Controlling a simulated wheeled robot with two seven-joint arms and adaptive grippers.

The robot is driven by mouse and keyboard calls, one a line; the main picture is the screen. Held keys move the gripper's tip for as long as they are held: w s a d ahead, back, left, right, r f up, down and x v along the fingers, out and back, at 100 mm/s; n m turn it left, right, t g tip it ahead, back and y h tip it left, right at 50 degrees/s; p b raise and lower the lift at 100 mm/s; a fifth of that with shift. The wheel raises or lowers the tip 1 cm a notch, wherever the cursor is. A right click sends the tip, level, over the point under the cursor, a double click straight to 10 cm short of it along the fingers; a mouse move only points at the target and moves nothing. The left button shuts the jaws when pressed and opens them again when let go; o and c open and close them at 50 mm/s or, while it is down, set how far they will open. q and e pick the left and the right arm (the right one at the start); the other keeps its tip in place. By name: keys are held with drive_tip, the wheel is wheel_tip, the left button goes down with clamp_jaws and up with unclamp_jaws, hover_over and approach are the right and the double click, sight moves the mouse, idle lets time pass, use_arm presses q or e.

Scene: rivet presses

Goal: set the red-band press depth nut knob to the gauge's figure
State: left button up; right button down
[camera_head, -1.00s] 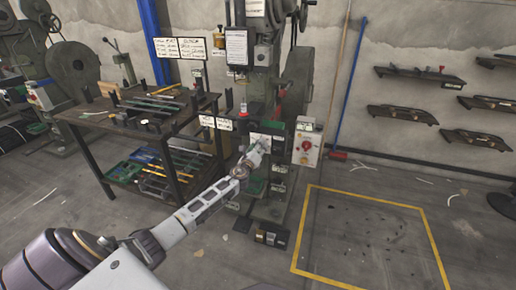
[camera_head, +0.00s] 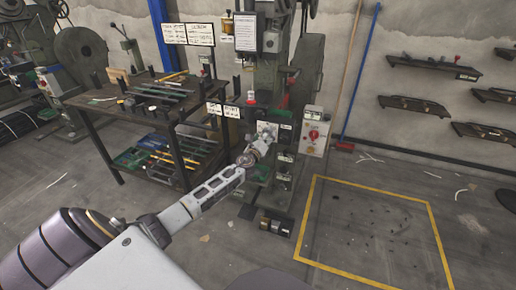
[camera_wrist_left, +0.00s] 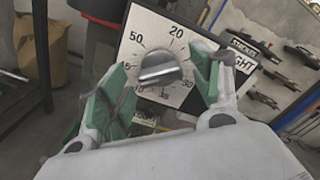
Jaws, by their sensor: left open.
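The press (camera_head: 268,75) stands in the middle of the head view, with a small red part (camera_head: 251,97) on it. A pale dial plate (camera_head: 270,127) is on its front. In the left wrist view the plate (camera_wrist_left: 146,42) carries several printed numbers around a grey knob (camera_wrist_left: 160,68) with a raised bar. My left gripper (camera_wrist_left: 158,92) is open, its green-padded fingers on either side of the knob; contact cannot be told. In the head view the left gripper (camera_head: 267,136) is in front of the plate. My right gripper is not in view. The gauge's figure is not readable.
A workbench (camera_head: 100,112) with tools stands left of the press. A switch box (camera_head: 315,132) with a red knob is right of the plate. White sign cards (camera_head: 200,34) stand above the bench. A yellow-outlined floor area (camera_head: 370,225) is clear at right.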

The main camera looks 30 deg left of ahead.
use_arm(q)
drive_tip(key=v, duration=1.1)
drive_tip(key=shift+s, duration=0.25)
idle(0.4)
drive_tip(key=shift+f, duration=0.1)
drive_tip(key=shift+n, duration=0.3)
idle(0.4)
